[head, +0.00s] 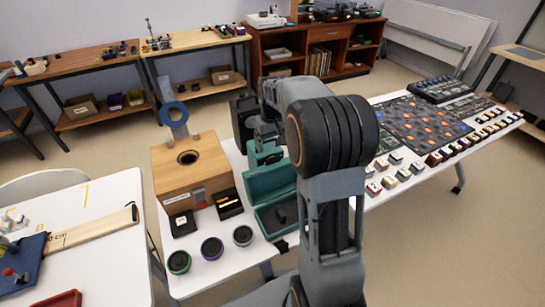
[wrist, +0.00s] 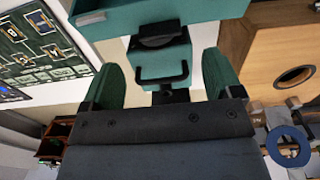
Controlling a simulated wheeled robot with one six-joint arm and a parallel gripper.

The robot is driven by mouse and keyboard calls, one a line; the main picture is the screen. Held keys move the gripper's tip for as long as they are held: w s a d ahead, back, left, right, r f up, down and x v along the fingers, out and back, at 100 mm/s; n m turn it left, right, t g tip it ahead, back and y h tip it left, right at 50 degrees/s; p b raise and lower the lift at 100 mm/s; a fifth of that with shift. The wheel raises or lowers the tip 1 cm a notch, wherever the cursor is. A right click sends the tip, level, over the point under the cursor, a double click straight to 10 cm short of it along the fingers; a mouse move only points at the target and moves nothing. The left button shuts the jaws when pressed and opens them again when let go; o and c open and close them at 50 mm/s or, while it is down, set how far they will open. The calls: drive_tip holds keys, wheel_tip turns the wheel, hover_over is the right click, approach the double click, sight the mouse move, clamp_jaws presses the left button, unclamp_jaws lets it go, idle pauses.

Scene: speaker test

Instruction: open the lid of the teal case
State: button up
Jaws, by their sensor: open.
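The teal case (head: 262,219) stands on the white table with its inside visible and a dark item in it. Its lid (head: 270,184) stands raised at the back edge. My gripper (head: 264,152) is just behind the lid, partly hidden by my arm. In the wrist view my gripper (wrist: 160,85) has its two green fingers wide apart. A teal part with a black handle (wrist: 162,76) shows between them, and a larger teal part of the case (wrist: 190,14) crosses the top. No finger visibly grips anything; contact with the lid is unclear.
A wooden box (head: 172,165) with a round hole stands left of the case, a blue ring (head: 173,114) behind it. Several small round pots (head: 211,248) and two black boxes sit nearby. A patterned board (head: 415,122) with several coloured pieces lies to the right.

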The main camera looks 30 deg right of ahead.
wheel_tip(320, 180, down, 7)
drive_tip(key=shift+r, duration=0.2)
drive_tip(key=shift+c, duration=0.4)
